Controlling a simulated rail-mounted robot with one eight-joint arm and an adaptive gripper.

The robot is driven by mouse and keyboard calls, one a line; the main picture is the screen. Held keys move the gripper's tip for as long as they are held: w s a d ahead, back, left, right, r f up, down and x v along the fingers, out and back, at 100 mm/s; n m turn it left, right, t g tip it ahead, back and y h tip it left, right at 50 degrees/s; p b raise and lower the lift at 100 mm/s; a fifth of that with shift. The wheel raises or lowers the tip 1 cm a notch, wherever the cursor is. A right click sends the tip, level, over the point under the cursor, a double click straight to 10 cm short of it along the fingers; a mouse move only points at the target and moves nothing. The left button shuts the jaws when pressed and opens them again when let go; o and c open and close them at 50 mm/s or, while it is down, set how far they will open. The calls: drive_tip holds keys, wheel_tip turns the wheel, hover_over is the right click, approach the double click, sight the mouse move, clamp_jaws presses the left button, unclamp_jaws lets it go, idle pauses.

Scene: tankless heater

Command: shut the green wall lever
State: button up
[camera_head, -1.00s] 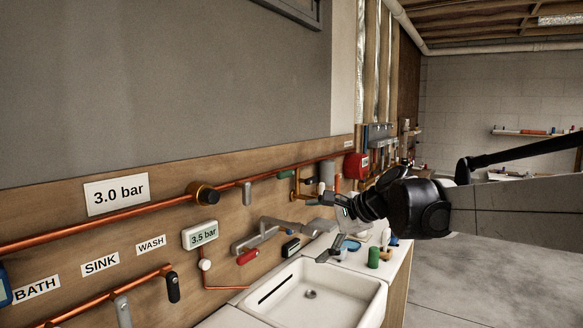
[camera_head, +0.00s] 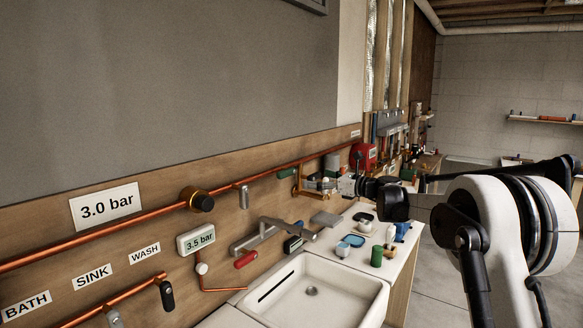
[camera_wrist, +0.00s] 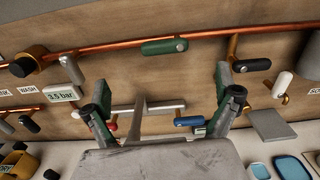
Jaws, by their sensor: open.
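The green wall lever (camera_wrist: 165,46) lies lengthwise just under the copper pipe on the wooden wall board, roughly parallel to it. It also shows in the head view (camera_head: 287,173), small, on the upper pipe. My gripper (camera_wrist: 157,84) is open and empty. Its two fingers stand wide apart, below the lever and to either side of it in the wrist view, with no contact visible. In the head view my gripper (camera_head: 322,184) reaches in from the right, close to the board; its fingertips are small and hard to make out.
A black lever (camera_wrist: 252,65) and a white lever (camera_wrist: 282,84) hang to the right. A blue lever (camera_wrist: 189,121) and the faucet (camera_head: 262,232) are below. The white sink (camera_head: 318,290) and a counter with small items lie under the board. A red box (camera_head: 363,156) is farther along.

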sight(290, 172)
drive_tip(key=p+x, duration=0.1)
drive_tip(key=x, duration=0.6)
drive_tip(key=p+x, duration=0.2)
drive_tip(key=x, duration=0.5)
drive_tip(key=shift+w+d+r, duration=0.2)
drive_tip(key=shift+w, duration=0.15)
drive_tip(key=c, duration=1.8)
